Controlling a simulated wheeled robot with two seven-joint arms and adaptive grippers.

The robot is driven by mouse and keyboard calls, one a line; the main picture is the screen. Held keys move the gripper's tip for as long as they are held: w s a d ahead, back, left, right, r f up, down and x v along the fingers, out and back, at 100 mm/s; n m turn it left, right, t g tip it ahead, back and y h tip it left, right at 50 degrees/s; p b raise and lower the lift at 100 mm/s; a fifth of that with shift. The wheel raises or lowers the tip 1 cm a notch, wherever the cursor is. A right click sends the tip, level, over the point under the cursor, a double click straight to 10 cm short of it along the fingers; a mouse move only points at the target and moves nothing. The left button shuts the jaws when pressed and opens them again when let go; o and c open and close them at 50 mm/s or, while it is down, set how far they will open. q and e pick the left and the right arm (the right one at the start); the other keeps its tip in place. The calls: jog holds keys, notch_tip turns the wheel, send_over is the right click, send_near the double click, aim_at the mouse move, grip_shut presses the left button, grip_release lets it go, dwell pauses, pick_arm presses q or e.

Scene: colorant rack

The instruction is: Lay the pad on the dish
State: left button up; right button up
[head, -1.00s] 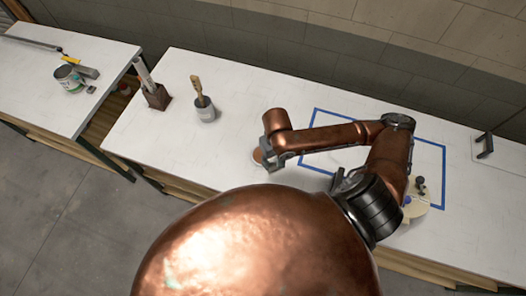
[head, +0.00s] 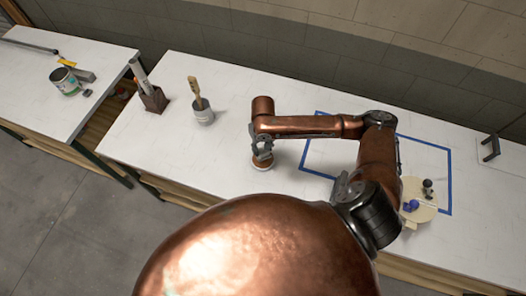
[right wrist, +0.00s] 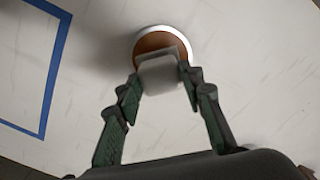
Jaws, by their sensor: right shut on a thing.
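The dish is round, brown inside with a white rim (right wrist: 184,43); it also shows in the head view (head: 261,167), on the white table, mostly covered by my right gripper. My right gripper (right wrist: 160,78) is shut on the pad (right wrist: 159,73), a pale grey block held between its fingertips. In the right wrist view the pad overlaps the near part of the dish. I cannot tell whether it touches the dish. In the head view the right gripper (head: 262,153) points down over the dish, and the pad cannot be made out. My left gripper is not in view.
A blue tape outline (head: 450,180) marks the table to the right. A round pale board (head: 420,212) with small knobs lies at its corner. A pot with a brush (head: 203,115) and a brown holder (head: 154,99) stand left. A can (head: 66,82) stands on the side table.

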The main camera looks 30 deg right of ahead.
aim_at(263, 152)
jog(key=shift+f, duration=1.6)
jog(key=shift+f, duration=0.1)
jog(key=o, duration=1.1)
notch_tip(263, 152, up, 12)
jog(key=shift+r, duration=0.15)
